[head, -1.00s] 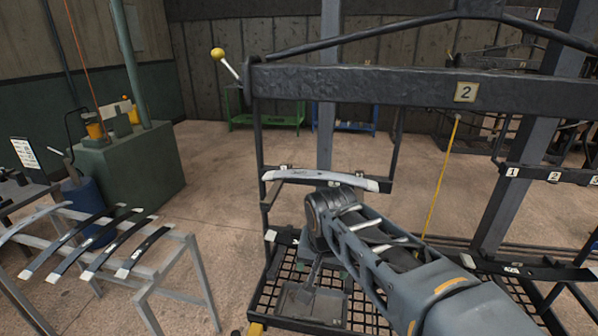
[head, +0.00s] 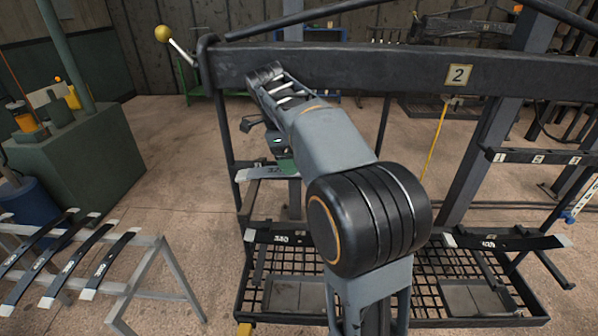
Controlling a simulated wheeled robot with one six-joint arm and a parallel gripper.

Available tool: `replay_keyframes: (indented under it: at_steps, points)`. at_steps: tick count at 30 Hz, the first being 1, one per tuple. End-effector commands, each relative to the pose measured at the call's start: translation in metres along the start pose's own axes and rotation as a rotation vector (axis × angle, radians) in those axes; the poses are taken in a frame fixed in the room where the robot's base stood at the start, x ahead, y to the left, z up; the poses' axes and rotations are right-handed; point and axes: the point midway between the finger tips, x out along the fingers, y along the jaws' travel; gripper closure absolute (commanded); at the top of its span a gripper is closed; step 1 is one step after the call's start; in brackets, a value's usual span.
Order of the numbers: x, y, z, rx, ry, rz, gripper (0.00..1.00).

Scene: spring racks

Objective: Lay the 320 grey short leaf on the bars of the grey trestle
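A light grey leaf (head: 262,173), with part of a number starting "32" showing, lies across the upper level of the black rack (head: 420,70). Its right part is hidden by my arm. My gripper (head: 284,160) is at the leaf, over its middle, seen from behind and small. Whether its fingers are open or shut on the leaf cannot be told. The grey trestle (head: 150,268) stands at the lower left, with several dark leaves (head: 108,262) with pale ends across its bars.
A dark leaf marked 380 (head: 280,238) lies lower on the rack, and another dark leaf (head: 508,241) lies at the right. A yellow-knobbed lever (head: 163,35) sticks out at the rack's upper left. Floor is clear between trestle and rack.

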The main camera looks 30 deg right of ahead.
Motion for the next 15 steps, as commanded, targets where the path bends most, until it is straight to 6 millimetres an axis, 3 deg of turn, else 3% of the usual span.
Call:
replay_keyframes:
  at_steps: [9, 15]
  points:
    - [0.04, 0.002, -0.003, -0.002, -0.001, 0.001, 0.17]
    - [0.051, 0.002, -0.003, -0.002, -0.002, 0.0, 0.17]
